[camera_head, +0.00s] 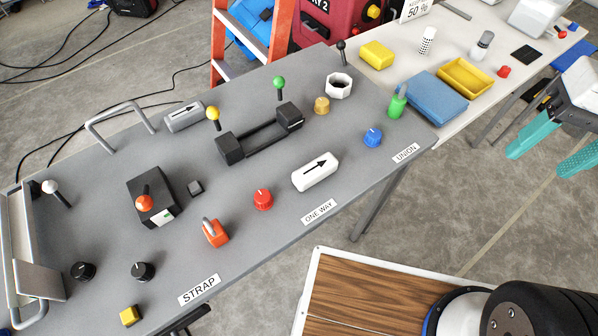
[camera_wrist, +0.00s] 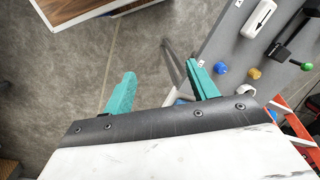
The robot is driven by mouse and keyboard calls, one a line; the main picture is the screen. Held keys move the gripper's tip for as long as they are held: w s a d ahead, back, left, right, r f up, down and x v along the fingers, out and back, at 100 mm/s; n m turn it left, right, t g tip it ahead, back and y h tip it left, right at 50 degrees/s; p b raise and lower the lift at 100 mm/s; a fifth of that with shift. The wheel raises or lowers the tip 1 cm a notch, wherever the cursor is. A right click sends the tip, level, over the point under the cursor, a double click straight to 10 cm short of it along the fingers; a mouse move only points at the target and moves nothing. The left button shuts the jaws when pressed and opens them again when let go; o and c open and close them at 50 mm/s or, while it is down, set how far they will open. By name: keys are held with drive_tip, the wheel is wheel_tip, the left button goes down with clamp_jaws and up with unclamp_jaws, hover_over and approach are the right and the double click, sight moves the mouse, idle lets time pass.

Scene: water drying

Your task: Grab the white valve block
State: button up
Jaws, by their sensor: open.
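The white valve block (camera_head: 315,171), with a black arrow on top, lies on the grey bench behind the "ONE WAY" label (camera_head: 319,211). It also shows at the top right of the wrist view (camera_wrist: 259,18). My gripper (camera_head: 540,160) is at the right of the head view, well apart from the block and out past the bench. A grey block with an arrow (camera_head: 184,116) lies farther back on the bench.
Near the white block are a red knob (camera_head: 263,199), a blue knob (camera_head: 373,137) and a black bracket (camera_head: 259,133). Upright levers with yellow (camera_head: 213,113) and green (camera_head: 279,82) balls stand behind.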

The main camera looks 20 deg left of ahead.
drive_tip(key=w+a+f+m+g+y, duration=0.2)
drive_tip(key=w+a+f+g+y, duration=0.25)
drive_tip(key=a, duration=0.45)
drive_tip(key=m+g+y, duration=0.3)
drive_tip(key=m+g, duration=0.2)
approach(325, 162)
drive_tip(key=shift+a, duration=0.15)
drive_tip(key=shift+m, duration=0.3)
drive_tip(key=x, duration=0.5)
drive_tip(key=shift+s+a+f, duration=0.25)
drive_tip(key=x, duration=0.6)
drive_tip(key=shift+s+a, duration=0.1)
drive_tip(key=shift+s, duration=0.15)
drive_tip(key=c, duration=1.1)
